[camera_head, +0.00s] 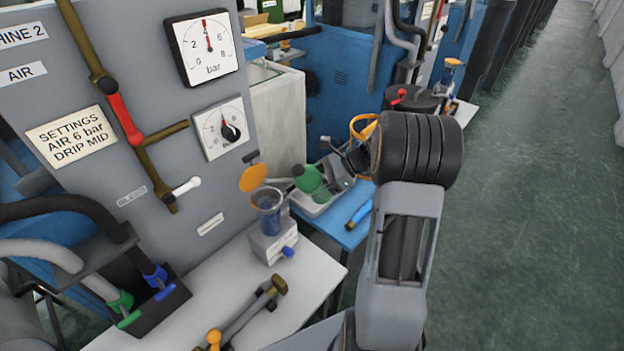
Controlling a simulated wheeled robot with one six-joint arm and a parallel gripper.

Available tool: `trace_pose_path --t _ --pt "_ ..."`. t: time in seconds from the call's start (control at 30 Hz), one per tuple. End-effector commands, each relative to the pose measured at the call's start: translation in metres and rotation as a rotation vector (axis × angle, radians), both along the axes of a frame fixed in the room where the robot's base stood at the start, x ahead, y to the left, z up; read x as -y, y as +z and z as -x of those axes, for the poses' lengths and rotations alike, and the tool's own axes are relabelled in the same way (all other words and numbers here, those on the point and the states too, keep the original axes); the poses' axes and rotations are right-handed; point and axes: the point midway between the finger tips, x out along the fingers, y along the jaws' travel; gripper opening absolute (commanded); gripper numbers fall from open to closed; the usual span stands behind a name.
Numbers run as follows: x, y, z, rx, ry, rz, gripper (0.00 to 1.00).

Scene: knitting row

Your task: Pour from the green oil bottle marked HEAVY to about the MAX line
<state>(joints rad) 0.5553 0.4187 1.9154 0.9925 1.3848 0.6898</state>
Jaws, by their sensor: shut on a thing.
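A green bottle (309,179) is in my gripper (340,164), just right of a small clear cup (268,207). The gripper looks shut on it, though my forearm and wrist hide part of the jaws. The bottle appears tilted toward the cup, but its mouth and the word HEAVY cannot be made out. The cup stands on a grey block with a blue knob (288,252), and looks dark blue inside. Its orange lid (253,178) stands open above it. The MAX line and any stream of oil are too small to tell.
A grey tray (312,207) lies on a blue surface behind the bottle. The grey machine panel with gauges (208,48) and a red-handled lever (125,120) rises at left. A white table (160,334) carries brass-ended fittings (250,312). The green floor at right is clear.

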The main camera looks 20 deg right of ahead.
Motion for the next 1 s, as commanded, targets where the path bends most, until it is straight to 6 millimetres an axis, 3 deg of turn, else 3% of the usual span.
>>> trace_pose_path --t 0.13,0.2,0.5,1.0 --pt "0.017 -0.007 0.002 0.014 -0.009 -0.144 0.38" --pt "0.023 0.004 0.002 0.019 -0.010 -0.217 0.38" --pt "0.043 0.014 0.004 0.046 -0.007 -0.463 0.38" --pt "0.049 0.016 0.005 0.054 -0.003 -0.553 0.38"
